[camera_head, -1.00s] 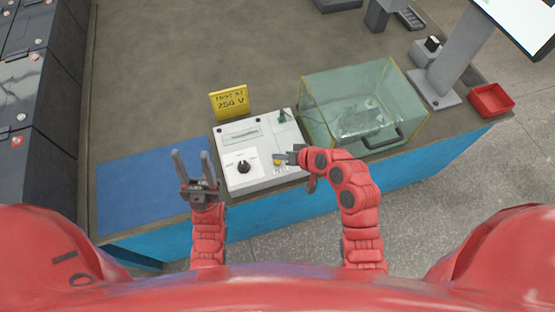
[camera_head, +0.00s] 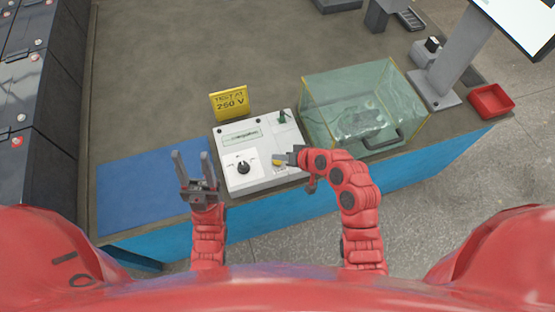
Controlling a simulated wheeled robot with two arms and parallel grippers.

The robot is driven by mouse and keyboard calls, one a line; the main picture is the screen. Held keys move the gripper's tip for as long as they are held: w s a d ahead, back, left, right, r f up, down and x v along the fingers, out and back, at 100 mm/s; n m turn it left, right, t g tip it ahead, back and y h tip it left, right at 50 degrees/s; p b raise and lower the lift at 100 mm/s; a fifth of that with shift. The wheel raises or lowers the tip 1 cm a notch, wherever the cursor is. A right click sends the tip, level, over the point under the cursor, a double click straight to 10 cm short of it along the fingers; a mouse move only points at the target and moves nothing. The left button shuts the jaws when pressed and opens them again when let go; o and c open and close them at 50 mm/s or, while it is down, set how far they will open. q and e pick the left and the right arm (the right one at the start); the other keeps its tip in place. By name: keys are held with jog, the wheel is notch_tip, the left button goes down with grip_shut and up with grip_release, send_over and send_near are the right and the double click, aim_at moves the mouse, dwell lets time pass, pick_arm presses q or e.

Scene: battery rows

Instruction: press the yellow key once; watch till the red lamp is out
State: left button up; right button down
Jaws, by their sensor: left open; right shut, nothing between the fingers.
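The white test box (camera_head: 258,180) stands on the bench, with a display (camera_head: 242,136), a black dial (camera_head: 243,167) and a green-topped part (camera_head: 282,117). A small patch of yellow, the yellow key (camera_head: 276,162), shows at the tip of my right gripper (camera_head: 281,159). That gripper is shut and empty, over the box's right front part; I cannot tell whether it touches the key. I cannot make out a red lamp on the box. My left gripper (camera_head: 193,168) is open and empty, left of the box, fingers pointing away from me.
A yellow sign reading 250 V (camera_head: 229,103) stands behind the box. A clear case (camera_head: 402,79) with a dark handle stands to the right, close to my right arm. A red tray (camera_head: 490,100) is at the far right. A blue mat (camera_head: 140,190) lies clear on the left.

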aim_at(280, 164)
dwell(0.7)
jog(key=shift+f+b, duration=0.45)
jog(key=shift+f+b, duration=0.35)
jog(key=shift+f, duration=0.05)
dwell(0.4)
jog(key=shift+r, duration=0.1)
jog(key=shift+r+p, duration=0.4)
jog(key=shift+r, duration=0.35)
jog(key=shift+r+p, duration=1.25)
jog(key=shift+r, duration=1.3)
jog(key=shift+s+f, duration=0.1)
